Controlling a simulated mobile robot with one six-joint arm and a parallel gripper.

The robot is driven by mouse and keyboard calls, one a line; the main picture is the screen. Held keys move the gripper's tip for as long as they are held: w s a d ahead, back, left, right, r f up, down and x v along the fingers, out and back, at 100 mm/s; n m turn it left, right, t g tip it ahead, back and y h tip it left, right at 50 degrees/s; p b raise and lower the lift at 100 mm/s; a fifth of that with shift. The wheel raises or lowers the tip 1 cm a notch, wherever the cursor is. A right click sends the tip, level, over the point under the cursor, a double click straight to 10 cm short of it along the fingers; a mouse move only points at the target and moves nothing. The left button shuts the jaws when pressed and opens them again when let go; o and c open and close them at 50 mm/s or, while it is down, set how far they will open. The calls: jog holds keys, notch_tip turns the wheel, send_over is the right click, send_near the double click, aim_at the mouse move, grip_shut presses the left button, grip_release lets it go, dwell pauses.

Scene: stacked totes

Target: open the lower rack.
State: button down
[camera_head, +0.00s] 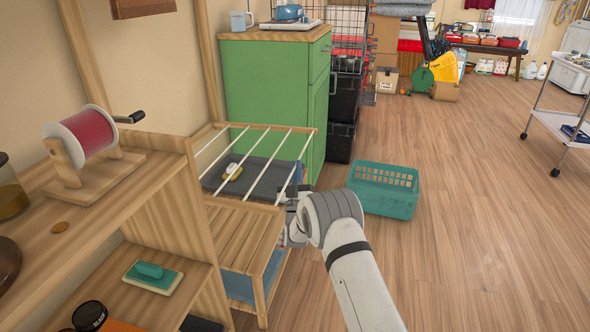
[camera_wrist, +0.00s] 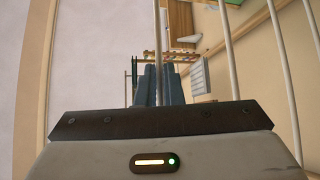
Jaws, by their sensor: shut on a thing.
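A wooden rack with white rods (camera_head: 262,160) stands beside the green cabinet in the head view. Wooden slats (camera_head: 236,236) lie at its near end, with blue cloth (camera_head: 238,285) below them. My gripper (camera_head: 290,197) is at the rack's right side, close to the rod ends. Its dark fingers (camera_wrist: 158,86) are together in the wrist view and shut on part of the rack. Pale rods also cross the wrist view (camera_wrist: 282,80). I cannot tell the lower rack apart clearly.
The green cabinet (camera_head: 268,100) stands behind the rack. A teal basket (camera_head: 384,189) sits on the floor to the right of my gripper. A wooden shelf unit (camera_head: 120,205) stands at the left. Wooden floor (camera_head: 480,230) is clear at the right.

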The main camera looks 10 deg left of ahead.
jog(key=c, duration=1.8)
grip_release()
jog(key=shift+a+n+y, duration=0.3)
jog(key=shift+a+y, duration=0.2)
jog(key=shift+a, duration=0.2)
jog(key=shift+c, duration=0.2)
jog(key=shift+s, duration=0.1)
jog(key=p+v, duration=0.2)
jog(key=v, duration=0.6)
jog(key=shift+d+p, duration=0.2)
jog(key=shift+p, duration=0.1)
